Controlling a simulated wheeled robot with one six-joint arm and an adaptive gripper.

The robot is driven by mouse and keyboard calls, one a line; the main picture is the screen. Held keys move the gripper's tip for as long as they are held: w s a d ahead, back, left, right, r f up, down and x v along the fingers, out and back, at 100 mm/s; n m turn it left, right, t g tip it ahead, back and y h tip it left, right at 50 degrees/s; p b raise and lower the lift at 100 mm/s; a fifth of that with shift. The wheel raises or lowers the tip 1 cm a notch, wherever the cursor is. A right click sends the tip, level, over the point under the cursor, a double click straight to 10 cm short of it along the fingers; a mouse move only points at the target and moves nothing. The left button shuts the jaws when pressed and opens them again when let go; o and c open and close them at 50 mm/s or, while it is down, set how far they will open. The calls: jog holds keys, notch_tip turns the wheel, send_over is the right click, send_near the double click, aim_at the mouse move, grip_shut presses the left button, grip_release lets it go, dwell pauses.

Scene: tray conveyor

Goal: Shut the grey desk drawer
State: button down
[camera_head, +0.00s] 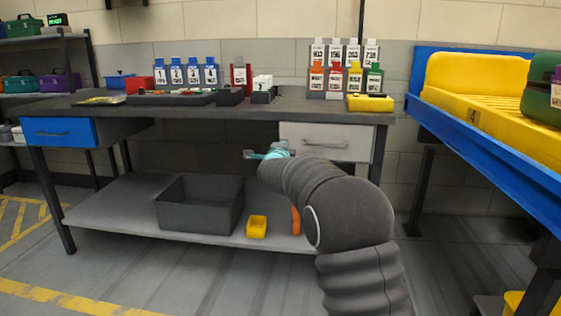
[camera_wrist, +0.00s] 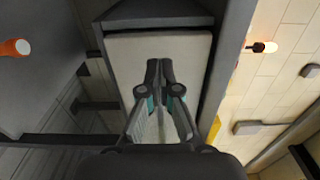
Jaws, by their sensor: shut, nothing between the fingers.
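The grey drawer (camera_head: 328,142) is a pale front with a small handle under the right end of the desk top in the head view. How far it stands out is hard to tell. In the wrist view its pale front (camera_wrist: 192,52) lies behind my fingers. My gripper (camera_head: 251,154) is just left of the drawer in the head view, partly hidden by my arm. In the wrist view my gripper (camera_wrist: 160,66) has its two dark fingertips together, empty, over the drawer front. Contact with it cannot be told.
The dark desk top (camera_head: 200,112) carries bottles, trays and a yellow case (camera_head: 370,103). A blue drawer (camera_head: 60,132) is at its left end. A grey bin (camera_head: 199,204) and yellow box (camera_head: 257,227) sit on the lower shelf. A blue-framed conveyor (camera_head: 480,155) stands right.

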jog(key=s+a, duration=0.2)
jog(key=s, duration=0.7)
jog(key=s+a+f+n+g+y, duration=0.2)
jog(key=s+a+f+n+y, duration=0.15)
jog(key=f+n, duration=0.2)
jog(key=s+a+f+n+g+y, duration=0.2)
jog(key=s+a+f+n+g, duration=0.15)
jog(key=f, duration=0.25)
jog(key=s+f+n+g+y, duration=0.1)
jog(key=s+f+n+g, duration=0.15)
jog(key=s+n, duration=0.35)
jog(key=s+d+r+n+g+h+p, duration=0.1)
jog(key=s+d+n+g+p, duration=0.35)
jog(key=s, duration=1.05)
jog(key=s+d+r+n+g+h, duration=0.1)
jog(key=s+d+r+n+g, duration=0.1)
jog(key=s+d, duration=0.9)
jog(key=s+d+r+t+p, duration=0.1)
jog(key=s+r+p, duration=0.1)
jog(key=s, duration=0.3)
jog(key=s+d+r+m+t+h+p, duration=0.1)
jog(key=s+r+p, duration=0.1)
jog(key=s+r, duration=0.3)
jog(key=shift+s+d, duration=0.4)
jog(key=shift+s, duration=0.3)
